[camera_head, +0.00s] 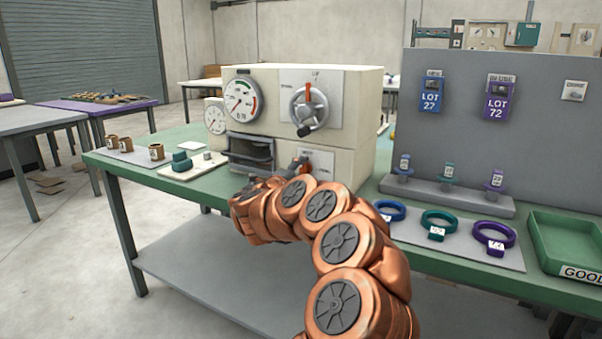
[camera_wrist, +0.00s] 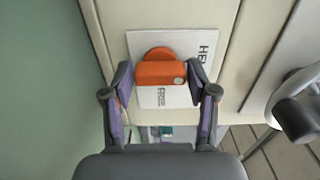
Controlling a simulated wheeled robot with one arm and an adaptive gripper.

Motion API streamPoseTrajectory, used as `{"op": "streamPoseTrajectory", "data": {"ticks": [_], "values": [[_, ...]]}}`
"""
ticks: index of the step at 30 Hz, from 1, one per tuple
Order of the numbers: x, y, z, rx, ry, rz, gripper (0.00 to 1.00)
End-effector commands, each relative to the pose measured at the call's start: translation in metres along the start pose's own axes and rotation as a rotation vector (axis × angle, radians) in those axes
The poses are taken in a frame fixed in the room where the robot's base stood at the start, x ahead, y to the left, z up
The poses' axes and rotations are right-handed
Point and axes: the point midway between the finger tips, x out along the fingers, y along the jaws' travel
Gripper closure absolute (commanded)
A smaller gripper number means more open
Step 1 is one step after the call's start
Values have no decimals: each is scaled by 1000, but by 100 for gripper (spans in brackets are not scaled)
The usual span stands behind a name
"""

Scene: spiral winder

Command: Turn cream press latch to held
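The cream press (camera_head: 350,110) stands on the green bench. Its orange latch (camera_wrist: 160,73) sits on a white plate (camera_wrist: 203,38) with the words FREE and HELD. In the wrist view the latch handle lies on the FREE side, and HELD is at the upper right. The latch also shows in the head view (camera_head: 305,165), low on the press front. My gripper (camera_wrist: 164,78) is at the latch, with one finger on each side. The fingers are spread, with narrow gaps to the handle. In the head view my arm hides most of the gripper.
Above the latch is a large hand wheel (camera_head: 310,108) with a red mark. A dial gauge (camera_head: 241,100) and an open dark slot (camera_head: 250,153) are to its left. Coloured rings and a green tray (camera_head: 565,240) lie to the right.

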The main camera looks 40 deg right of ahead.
Motion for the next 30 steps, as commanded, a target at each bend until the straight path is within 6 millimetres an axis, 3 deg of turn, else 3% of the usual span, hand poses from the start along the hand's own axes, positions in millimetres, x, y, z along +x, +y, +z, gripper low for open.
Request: {"op": "streamPoseTrajectory", "data": {"ticks": [4, 17, 23, 30], "values": [[0, 0, 0, 0, -1, 0, 23], [-6, 0, 1, 1, -4, 1, 23], [-33, 0, 2, 0, -7, 1, 23], [-78, 1, 2, 1, -6, 3, 23]]}}
